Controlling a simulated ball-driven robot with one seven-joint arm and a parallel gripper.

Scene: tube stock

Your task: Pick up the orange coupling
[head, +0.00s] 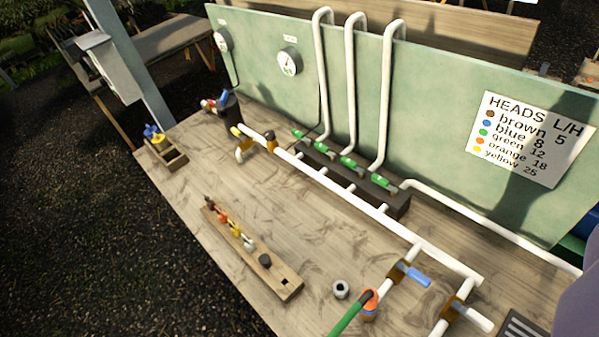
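An orange ring-shaped fitting (371,298) sits at the end of a green hose (345,318), near the front edge of the bench and beside the white pipes. It looks like a coupling. A small red-orange piece (222,215) stands in a wooden rack (283,283), between a dark piece (210,203) and a yellow piece (235,230). It is too small to tell which of the two orange parts is the coupling. My gripper is not in view.
A grey ring (341,289) lies near the hose end. White pipes (345,197) and valves with a blue handle (415,275) cross the bench. A green panel (265,85) rises behind. Bare bench top (290,215) lies between rack and pipes.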

